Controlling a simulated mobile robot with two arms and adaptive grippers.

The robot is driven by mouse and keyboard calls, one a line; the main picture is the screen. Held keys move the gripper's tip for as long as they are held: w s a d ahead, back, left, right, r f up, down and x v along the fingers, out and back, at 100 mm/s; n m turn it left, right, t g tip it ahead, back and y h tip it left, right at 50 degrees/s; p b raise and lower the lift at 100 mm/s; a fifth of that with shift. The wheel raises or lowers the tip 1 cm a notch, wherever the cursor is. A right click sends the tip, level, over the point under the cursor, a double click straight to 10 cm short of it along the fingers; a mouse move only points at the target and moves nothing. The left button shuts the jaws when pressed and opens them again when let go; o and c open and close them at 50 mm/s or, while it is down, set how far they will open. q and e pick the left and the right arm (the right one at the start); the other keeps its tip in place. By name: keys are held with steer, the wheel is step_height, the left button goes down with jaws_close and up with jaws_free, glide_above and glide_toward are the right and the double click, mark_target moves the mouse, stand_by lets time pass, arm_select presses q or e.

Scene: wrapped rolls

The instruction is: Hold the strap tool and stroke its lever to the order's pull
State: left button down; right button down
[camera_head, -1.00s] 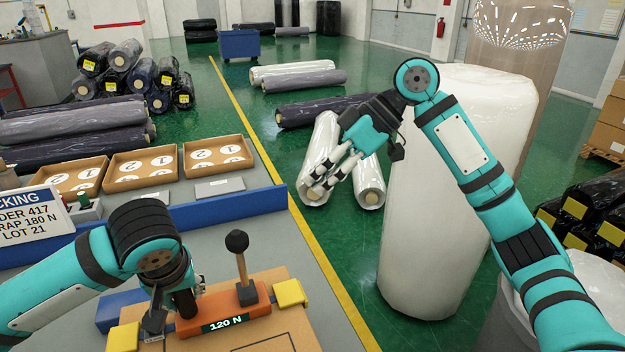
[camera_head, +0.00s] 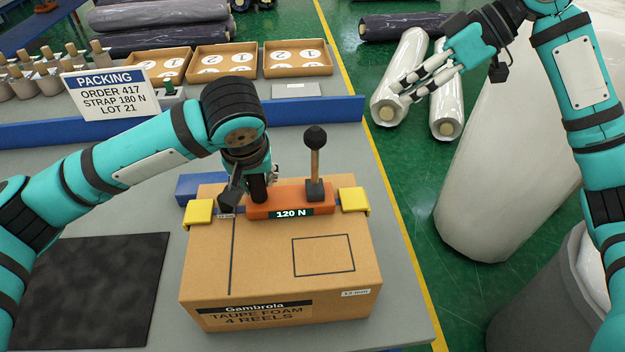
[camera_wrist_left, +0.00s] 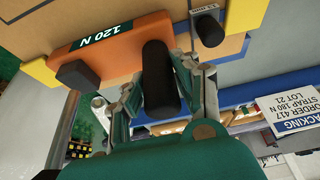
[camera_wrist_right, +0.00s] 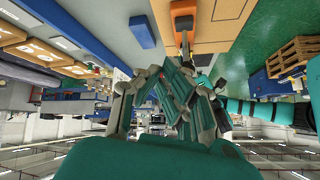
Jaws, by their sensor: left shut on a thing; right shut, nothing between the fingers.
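The orange strap tool (camera_head: 276,202) sits on top of the cardboard box (camera_head: 270,262), and its display reads 120 N. Its lever (camera_head: 315,165), a wooden stick with a black knob, stands nearly upright at the tool's right end. My left gripper (camera_head: 257,195) is shut on the tool's black grip, which also shows in the left wrist view (camera_wrist_left: 160,75). The packing sign (camera_head: 105,92) reads order 417, strap 180 N, lot 21. My right gripper (camera_head: 403,92) is shut and empty, raised off to the right of the bench, apart from the lever.
Yellow corner pieces (camera_head: 354,199) sit at both ends of the strap line on the box. A blue rail (camera_head: 60,134) crosses the bench behind it. Cardboard trays (camera_head: 300,58) with numbered discs stand farther back. A black mat (camera_head: 95,290) lies left of the box.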

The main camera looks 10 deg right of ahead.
arm_select(q)
steer(key=shift+r, duration=0.15)
stand_by(0.6)
steer(key=shift+w+a, duration=0.1)
steer(key=shift+a, duration=0.1)
arm_select(e)
step_height(320, 180, up, 5)
steer(key=n+g+h, duration=0.1)
steer(key=n+h, duration=0.2)
steer(key=n, duration=0.1)
glide_above(315, 158)
steer(key=w+d, duration=0.1)
arm_select(q)
steer(key=shift+d, duration=0.3)
steer(key=shift+a, duration=0.1)
arm_select(e)
steer(key=x, duration=1)
steer(key=shift+d+f, duration=0.2)
steer(key=shift+f, duration=0.05)
steer(key=shift+d, duration=0.15)
